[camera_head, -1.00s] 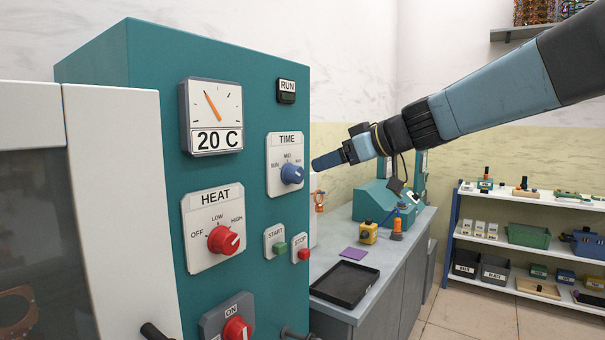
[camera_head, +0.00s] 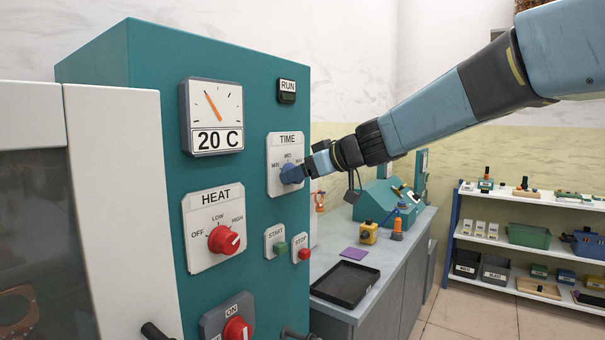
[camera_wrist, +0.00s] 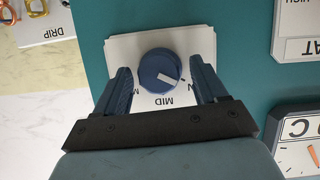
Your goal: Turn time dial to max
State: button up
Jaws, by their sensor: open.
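The blue time dial (camera_head: 291,174) sits on a white TIME plate (camera_head: 273,168) on the front of the teal cabinet. In the wrist view the plate is upside down, and the dial (camera_wrist: 160,70) has a white mark pointing toward the label ending in N, which reads as MIN. MID shows below the dial; the MAX label is mostly hidden by a finger. My gripper (camera_wrist: 162,67) is open, with one blue finger on each side of the dial and a visible gap to it. In the head view my gripper (camera_head: 309,168) is right at the dial.
Below are the red HEAT dial (camera_head: 224,240), the green START button (camera_head: 280,249) and the red STOP button (camera_head: 304,254). A gauge reading 20 C (camera_head: 212,116) is at upper left. A bench with a black tray (camera_head: 345,284) stands to the right.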

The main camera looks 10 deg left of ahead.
jog(key=c, duration=1)
jog(key=shift+d, duration=0.15)
jog(key=shift+c, duration=0.3)
jog(key=m+g, duration=0.1)
jog(key=m, duration=0.1)
jog(key=m+g+y, duration=0.1)
jog(key=m, duration=0.1)
jog(key=shift+w+g, duration=0.25)
jog(key=shift+g, duration=0.05)
jog(key=m+g+y, duration=0.1)
jog(key=m, duration=0.1)
jog(key=m+g+y, duration=0.1)
jog(key=m, duration=0.1)
jog(key=shift+w+d+f+m, duration=0.1)
jog(key=shift+w+f+m, duration=0.1)
jog(key=shift+m, duration=0.1)
jog(key=m, duration=0.1)
jog(key=m+y, duration=0.1)
jog(key=m, duration=0.1)
jog(key=m+g+y, duration=0.1)
jog(key=shift+f, duration=0.25)
jog(key=m, duration=0.2)
jog(key=m+y, duration=0.1)
jog(key=m, duration=0.1)
jog(key=m+y, duration=0.1)
jog(key=m, duration=0.1)
jog(key=shift+f+m+t, duration=0.3)
jog(key=shift+y, duration=0.3)
